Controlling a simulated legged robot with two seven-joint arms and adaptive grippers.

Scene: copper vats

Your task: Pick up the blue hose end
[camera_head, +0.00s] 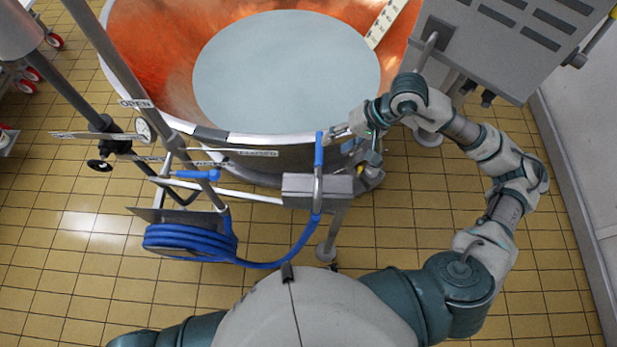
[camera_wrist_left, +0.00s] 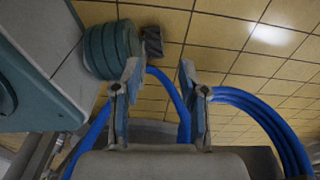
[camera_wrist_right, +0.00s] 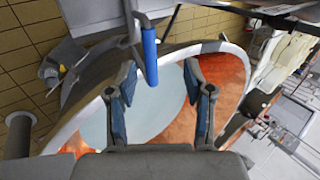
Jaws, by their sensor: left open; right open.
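The blue hose end (camera_head: 319,150) stands upright at the top of a bent grey metal tube above a small metal box. My right gripper (camera_head: 337,132) is open and empty, just right of the hose end. In the right wrist view the hose end (camera_wrist_right: 150,56) lies ahead, between the lines of the open fingers (camera_wrist_right: 161,68) and closer to the left one. I see no contact. My left gripper is outside the head view. In the left wrist view its fingers (camera_wrist_left: 160,66) are open, with blue hose (camera_wrist_left: 178,100) behind them.
A copper vat (camera_head: 150,50) with pale liquid (camera_head: 290,70) stands just beyond the right gripper. The blue hose coil (camera_head: 190,241) hangs on a frame at left. The metal box (camera_head: 317,187) sits under the hose end. A grey cabinet (camera_head: 520,40) is at upper right.

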